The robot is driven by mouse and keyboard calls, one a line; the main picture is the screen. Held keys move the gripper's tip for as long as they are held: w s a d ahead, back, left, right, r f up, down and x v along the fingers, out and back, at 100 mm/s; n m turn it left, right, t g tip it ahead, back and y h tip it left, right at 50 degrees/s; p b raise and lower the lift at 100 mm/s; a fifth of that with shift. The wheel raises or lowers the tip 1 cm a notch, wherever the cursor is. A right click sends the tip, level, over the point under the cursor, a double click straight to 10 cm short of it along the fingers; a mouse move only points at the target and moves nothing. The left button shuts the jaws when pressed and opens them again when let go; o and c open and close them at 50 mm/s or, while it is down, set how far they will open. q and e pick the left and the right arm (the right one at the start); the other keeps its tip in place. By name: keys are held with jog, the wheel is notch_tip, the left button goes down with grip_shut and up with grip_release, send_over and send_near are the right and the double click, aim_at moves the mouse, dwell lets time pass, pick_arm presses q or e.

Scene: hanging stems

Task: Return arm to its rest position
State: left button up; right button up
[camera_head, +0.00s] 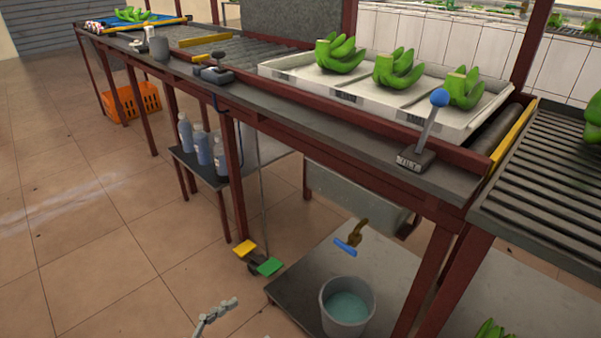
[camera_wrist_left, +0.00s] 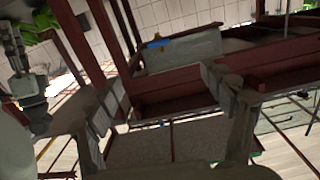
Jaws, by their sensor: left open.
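My left gripper (camera_head: 215,314) shows only in part at the bottom edge of the head view, over the tiled floor and left of the bucket. In the left wrist view (camera_wrist_left: 157,98) its two grey fingers stand wide apart, with nothing held between them. The rest of the left arm is outside the head view. The right gripper is not in the head view.
The red-framed bench (camera_head: 290,115) carries a white tray (camera_head: 430,122) with green banana bunches and a blue-knobbed lever (camera_head: 428,130). Below are a grey bucket (camera_head: 328,300), a blue-handled tap (camera_head: 347,247), pedals (camera_head: 268,267) and bottles (camera_head: 203,147).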

pick_arm(q)
jog(key=w+a+f+g+y, duration=0.15)
jog(key=a+y, duration=0.45)
jog(key=a, duration=0.7)
jog(key=w+a+f+y, duration=0.3)
jog(key=a+y, duration=0.3)
jog(key=a, duration=0.6)
jog(key=s+a+r+n+g+y, duration=0.15)
jog(key=s+a+y, duration=0.25)
jog(key=a, duration=0.4)
jog(key=s+a+r+n+g+y, duration=0.1)
jog(key=s+a+r+g+y, duration=0.2)
jog(key=a, duration=0.5)
jog(key=s+d+f+n+g+h, duration=0.1)
jog(key=s+d+f+n, duration=0.1)
jog(key=d, duration=0.6)
jog(key=s+d+f+n+g+h, duration=0.1)
jog(key=s+d+f+n+h, duration=0.1)
jog(key=d+f, duration=0.5)
jog(key=s+d+f+n+h, duration=0.2)
jog(key=s+d+f, duration=0.2)
jog(key=d, duration=0.6)
jog(key=shift+s+d+f+g, duration=0.2)
jog(key=shift+s+f+g, duration=0.15)
jog(key=shift+f+g, duration=0.05)
